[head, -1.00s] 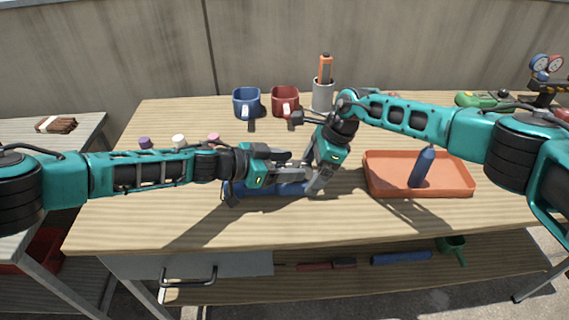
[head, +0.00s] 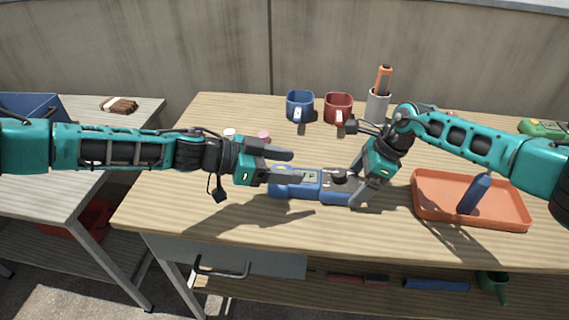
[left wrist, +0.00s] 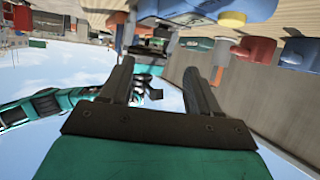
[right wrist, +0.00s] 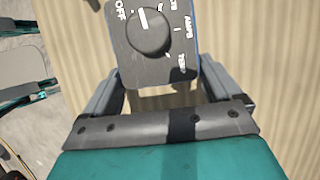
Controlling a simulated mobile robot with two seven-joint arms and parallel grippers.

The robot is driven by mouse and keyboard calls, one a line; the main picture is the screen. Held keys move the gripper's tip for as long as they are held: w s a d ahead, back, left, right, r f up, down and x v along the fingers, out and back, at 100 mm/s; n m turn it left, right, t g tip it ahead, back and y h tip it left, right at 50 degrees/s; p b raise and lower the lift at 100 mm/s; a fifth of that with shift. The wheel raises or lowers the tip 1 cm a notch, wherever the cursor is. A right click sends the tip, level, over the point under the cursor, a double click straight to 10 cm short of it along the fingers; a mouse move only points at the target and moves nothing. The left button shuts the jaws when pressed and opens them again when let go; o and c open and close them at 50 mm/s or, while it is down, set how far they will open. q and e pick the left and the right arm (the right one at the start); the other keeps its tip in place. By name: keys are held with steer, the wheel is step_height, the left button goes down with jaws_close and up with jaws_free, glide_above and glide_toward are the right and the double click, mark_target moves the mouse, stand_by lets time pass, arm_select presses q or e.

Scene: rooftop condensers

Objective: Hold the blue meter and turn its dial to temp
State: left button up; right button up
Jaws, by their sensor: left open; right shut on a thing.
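The blue meter (head: 296,190) lies level over the middle of the table, its display and dial facing up; I cannot tell if it touches the table. My right gripper (head: 355,190) is shut on the meter's right end, by the dial. In the right wrist view the black dial (right wrist: 150,33) sits on the grey face, its white mark pointing up near OFF, away from the TEMP label (right wrist: 181,61). My left gripper (head: 294,166) is open, at the meter's left end, with no thing visibly held. Its fingers overlap the meter in the head view; contact cannot be told.
Blue cup (head: 300,106), red cup (head: 338,107) and a grey holder (head: 377,104) with an orange tool stand behind. Small capped things (head: 264,137) stand behind my left arm. The table's front strip is clear.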

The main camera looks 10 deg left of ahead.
arm_select(q)
steer(key=m+g+y, duration=0.2)
steer(key=m+y, duration=0.7)
steer(key=m, duration=2.3)
glide_toward(338, 173)
steer(key=x, duration=0.8)
steer(key=shift+f, duration=0.1)
steer(key=c, duration=1)
